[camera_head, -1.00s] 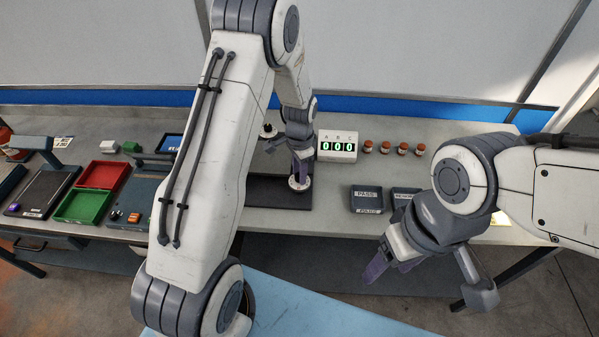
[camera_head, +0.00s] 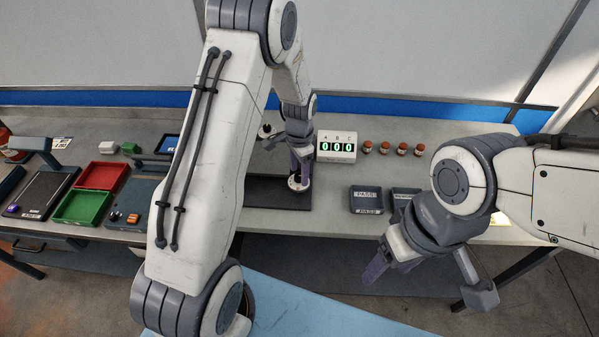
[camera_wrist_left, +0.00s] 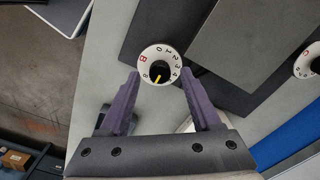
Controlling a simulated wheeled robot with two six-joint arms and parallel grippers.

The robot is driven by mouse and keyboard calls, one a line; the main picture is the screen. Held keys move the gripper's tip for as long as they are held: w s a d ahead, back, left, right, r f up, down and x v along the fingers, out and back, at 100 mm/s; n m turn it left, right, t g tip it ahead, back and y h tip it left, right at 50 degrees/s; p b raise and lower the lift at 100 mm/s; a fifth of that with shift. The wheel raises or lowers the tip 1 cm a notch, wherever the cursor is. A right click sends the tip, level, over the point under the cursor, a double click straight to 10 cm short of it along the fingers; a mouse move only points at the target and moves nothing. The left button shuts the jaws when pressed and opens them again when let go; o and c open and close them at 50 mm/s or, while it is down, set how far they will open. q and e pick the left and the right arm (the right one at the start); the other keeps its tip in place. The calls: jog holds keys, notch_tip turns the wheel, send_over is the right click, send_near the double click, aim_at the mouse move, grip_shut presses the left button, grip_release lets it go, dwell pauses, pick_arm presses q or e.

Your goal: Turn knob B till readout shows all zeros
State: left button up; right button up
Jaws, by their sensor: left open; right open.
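Knob B (camera_wrist_left: 155,72) is a dark knob with a yellow pointer on a round white dial with numbers and a red B. In the head view its white dial (camera_head: 298,184) shows just below my left gripper (camera_head: 300,170). In the left wrist view my left gripper (camera_wrist_left: 160,76) is open, its purple fingertips on either side of the dial's near part; contact with the knob cannot be told. The readout (camera_head: 336,146), labelled A, B, C, shows three green zeros. My right gripper (camera_head: 391,269) is open and empty in front of the bench.
Another numbered dial (camera_wrist_left: 308,62) is at the right edge of the left wrist view. Several brown-capped vials (camera_head: 402,149) stand right of the readout, with a PASS tray (camera_head: 366,200) in front. Red (camera_head: 101,176) and green (camera_head: 78,206) bins are on the left.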

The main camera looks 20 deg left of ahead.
aim_at(300, 176)
pick_arm(q)
notch_tip(300, 176, up, 10)
jog(key=b, duration=0.1)
jog(key=shift+f+b, duration=0.2)
jog(key=shift+b, duration=0.2)
jog(key=shift+d, duration=0.1)
jog(key=s+d+r, duration=0.3)
jog(key=s+d, duration=0.4)
jog(key=s+d+r, duration=0.4)
jog(key=s+d, duration=0.2)
jog(key=s, duration=0.1)
jog(key=s+d+n+h, duration=0.1)
jog(key=s+d, duration=0.1)
jog(key=s, duration=1.2)
jog(key=shift+s, duration=0.3)
jog(key=shift+d+r, duration=0.1)
